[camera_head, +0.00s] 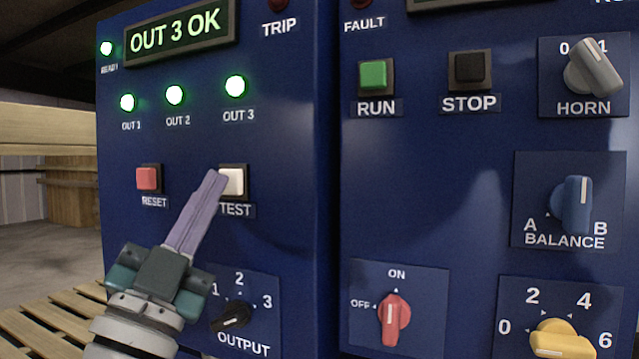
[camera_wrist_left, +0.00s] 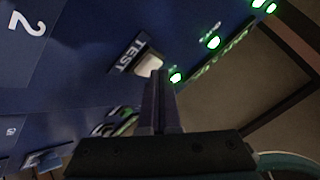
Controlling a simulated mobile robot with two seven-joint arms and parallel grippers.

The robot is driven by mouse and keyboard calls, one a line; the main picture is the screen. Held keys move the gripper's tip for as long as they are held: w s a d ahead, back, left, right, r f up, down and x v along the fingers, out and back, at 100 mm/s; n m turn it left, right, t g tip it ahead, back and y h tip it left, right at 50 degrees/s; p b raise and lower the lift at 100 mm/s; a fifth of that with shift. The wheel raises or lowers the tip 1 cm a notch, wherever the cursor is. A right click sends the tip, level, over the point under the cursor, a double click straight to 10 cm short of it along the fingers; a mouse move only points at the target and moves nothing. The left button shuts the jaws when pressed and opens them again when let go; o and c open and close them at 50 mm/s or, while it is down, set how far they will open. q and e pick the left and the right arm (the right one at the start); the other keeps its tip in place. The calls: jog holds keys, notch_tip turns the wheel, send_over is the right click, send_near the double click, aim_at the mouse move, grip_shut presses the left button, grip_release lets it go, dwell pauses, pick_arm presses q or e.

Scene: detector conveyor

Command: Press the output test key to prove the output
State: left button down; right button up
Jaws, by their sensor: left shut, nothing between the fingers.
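The white TEST key (camera_head: 232,182) sits on the blue left panel, right of the red RESET key (camera_head: 148,178). My left gripper (camera_head: 214,178) is shut and empty, its tips at the left edge of the TEST key; I cannot tell whether they touch it. In the left wrist view the TEST key (camera_wrist_left: 149,65) shows just beyond the fingertips (camera_wrist_left: 159,74). The display (camera_head: 180,36) reads OUT 3 OK. The OUT 1 (camera_head: 127,102), OUT 2 (camera_head: 174,95) and OUT 3 (camera_head: 235,86) lamps glow green. The black OUTPUT knob (camera_head: 231,317) is below, partly behind my gripper. My right gripper is out of view.
The right panel has a green RUN key (camera_head: 373,75), a black STOP key (camera_head: 470,70), a grey HORN knob (camera_head: 592,70), a blue BALANCE knob (camera_head: 574,203), a red ON/OFF knob (camera_head: 394,318) and a yellow knob (camera_head: 560,340). Wooden pallets (camera_head: 45,325) lie at the left.

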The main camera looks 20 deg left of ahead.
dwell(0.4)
pick_arm(q)
jog(key=shift+s+p, duration=0.65)
jog(key=shift+s, duration=0.2)
jog(key=shift+s, duration=0.1)
jog(key=s+p, duration=0.1)
jog(key=s, duration=0.2)
jog(key=s+p, duration=0.1)
jog(key=shift+s+a+p, duration=0.25)
jog(key=shift+s+p, duration=0.1)
jog(key=shift+s, duration=0.05)
